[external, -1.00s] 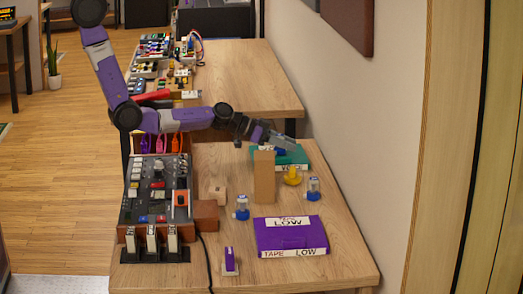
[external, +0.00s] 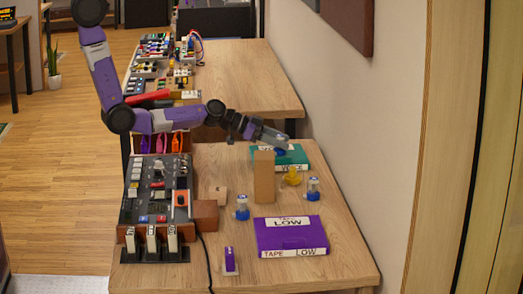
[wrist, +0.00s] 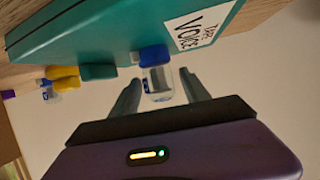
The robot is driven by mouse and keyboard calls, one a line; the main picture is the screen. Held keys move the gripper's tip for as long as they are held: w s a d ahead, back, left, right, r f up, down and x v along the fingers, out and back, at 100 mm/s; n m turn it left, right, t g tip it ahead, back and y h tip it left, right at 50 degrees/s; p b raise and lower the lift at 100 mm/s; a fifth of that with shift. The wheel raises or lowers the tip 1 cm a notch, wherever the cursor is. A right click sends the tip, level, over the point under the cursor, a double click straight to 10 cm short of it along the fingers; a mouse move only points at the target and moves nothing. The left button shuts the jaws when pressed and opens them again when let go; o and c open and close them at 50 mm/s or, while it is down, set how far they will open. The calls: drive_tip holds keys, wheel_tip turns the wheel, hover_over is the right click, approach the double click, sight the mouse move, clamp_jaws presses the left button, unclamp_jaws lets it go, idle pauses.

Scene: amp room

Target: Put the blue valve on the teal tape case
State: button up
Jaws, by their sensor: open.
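The teal tape case (external: 298,157), labelled VOICE, lies flat toward the back of the near table. It also fills the upper part of the wrist view (wrist: 90,35). A blue valve (wrist: 157,78), with a blue base and clear glass body, stands with its base against the teal case. Its glass lies between my fingertips. In the external view only some blue (external: 279,152) shows under my gripper (external: 284,142). My gripper also shows in the wrist view (wrist: 160,90), open, with a gap beside each finger. Exact contact at the valve's base is hard to tell.
Two similar blue-based valves (external: 242,208) (external: 313,188) stand on the table, with a yellow object (external: 292,176) near the second. An upright cardboard block (external: 264,177) stands before the teal case. A purple tape case (external: 291,236) lies nearer. A mixer (external: 158,190) is left.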

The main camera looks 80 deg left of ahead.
drive_tip(key=v, duration=0.9)
drive_tip(key=shift+s, duration=0.15)
drive_tip(key=shift+r, duration=0.1)
